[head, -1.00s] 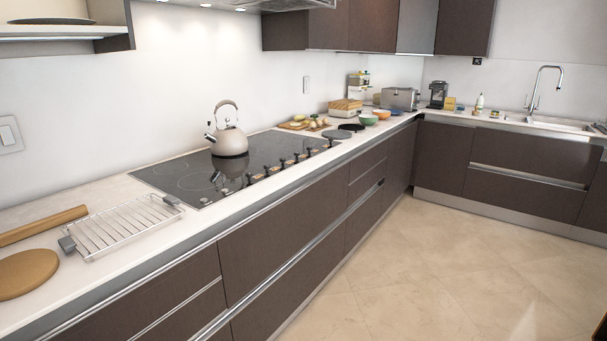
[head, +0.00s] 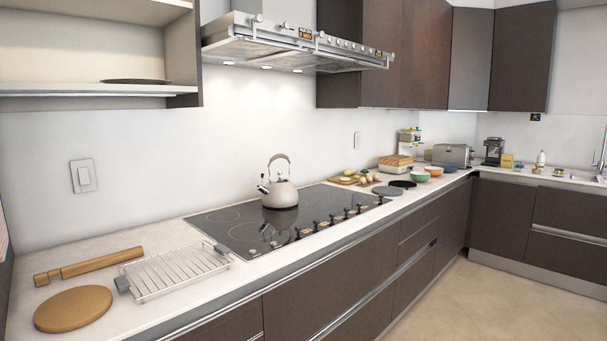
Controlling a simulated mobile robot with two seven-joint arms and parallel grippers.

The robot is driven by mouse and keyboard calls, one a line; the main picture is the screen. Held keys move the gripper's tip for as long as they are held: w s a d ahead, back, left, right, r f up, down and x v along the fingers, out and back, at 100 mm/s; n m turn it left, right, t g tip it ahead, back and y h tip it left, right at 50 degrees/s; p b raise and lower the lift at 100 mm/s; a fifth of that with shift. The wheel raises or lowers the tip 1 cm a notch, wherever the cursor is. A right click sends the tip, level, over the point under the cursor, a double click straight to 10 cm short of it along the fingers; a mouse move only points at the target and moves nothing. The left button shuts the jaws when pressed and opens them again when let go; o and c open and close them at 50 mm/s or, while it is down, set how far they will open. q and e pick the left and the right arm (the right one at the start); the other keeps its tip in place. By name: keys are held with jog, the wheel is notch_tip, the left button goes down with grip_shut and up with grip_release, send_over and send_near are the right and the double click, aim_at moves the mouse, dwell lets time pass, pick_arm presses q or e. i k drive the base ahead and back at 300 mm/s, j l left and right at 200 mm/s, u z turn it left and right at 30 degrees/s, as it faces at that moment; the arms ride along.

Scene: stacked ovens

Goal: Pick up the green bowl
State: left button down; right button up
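The green bowl (head: 420,177) is small in the head view and stands on the far part of the white counter, right of the cooktop. An orange bowl (head: 434,172) stands close beside it on the right. A dark round plate or lid (head: 402,184) lies just to its left. Neither of my grippers shows in the head view.
A kettle (head: 280,192) stands on the black cooktop (head: 225,221), with knobs along its front. A wire rack (head: 175,272), a rolling pin (head: 90,265) and a round board (head: 73,308) lie nearer. A toaster (head: 452,155) stands behind the bowls. The floor (head: 470,305) is clear.

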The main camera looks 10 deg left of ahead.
aim_at(419, 176)
jog(key=k+j+u, duration=0.2)
jog(key=u, duration=0.25)
jog(key=k+j+u, duration=0.6)
jog(key=u, duration=0.25)
jog(key=j+z, duration=0.1)
jog(key=z, duration=1.65)
jog(key=i+z, duration=0.35)
jog(key=i, duration=4.25)
jog(key=l, duration=0.1)
